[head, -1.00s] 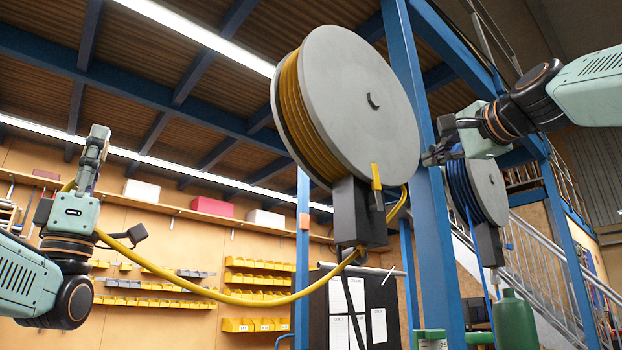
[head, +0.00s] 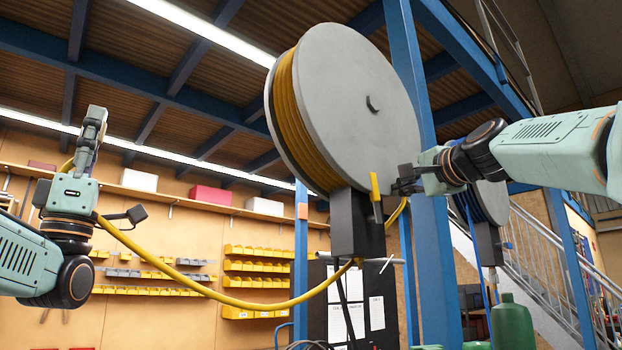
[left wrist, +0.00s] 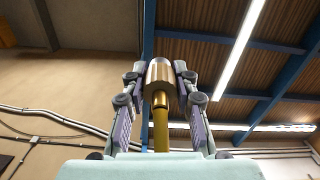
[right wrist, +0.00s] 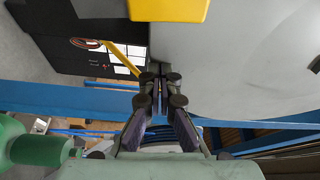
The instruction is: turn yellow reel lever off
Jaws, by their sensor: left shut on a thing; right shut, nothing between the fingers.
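The yellow reel lever (head: 375,186) stands upright on the dark block under the big grey reel (head: 350,105), which is wound with yellow hose (head: 297,125). In the right wrist view the yellow lever (right wrist: 168,8) shows large at the top edge. My right gripper (head: 402,182) is shut and empty, just right of the lever; I cannot tell whether it touches. In the right wrist view its fingertips (right wrist: 159,85) meet below the lever. My left gripper (head: 92,125) is shut on the hose's brass end (left wrist: 160,75), with the hose hanging in a loop to the reel.
A blue post (head: 430,200) stands right behind the reel and my right gripper. A second reel with blue hose (head: 485,203) is beyond it. A green bottle (head: 512,325) stands at the lower right. Shelves with yellow bins (head: 255,280) line the back wall.

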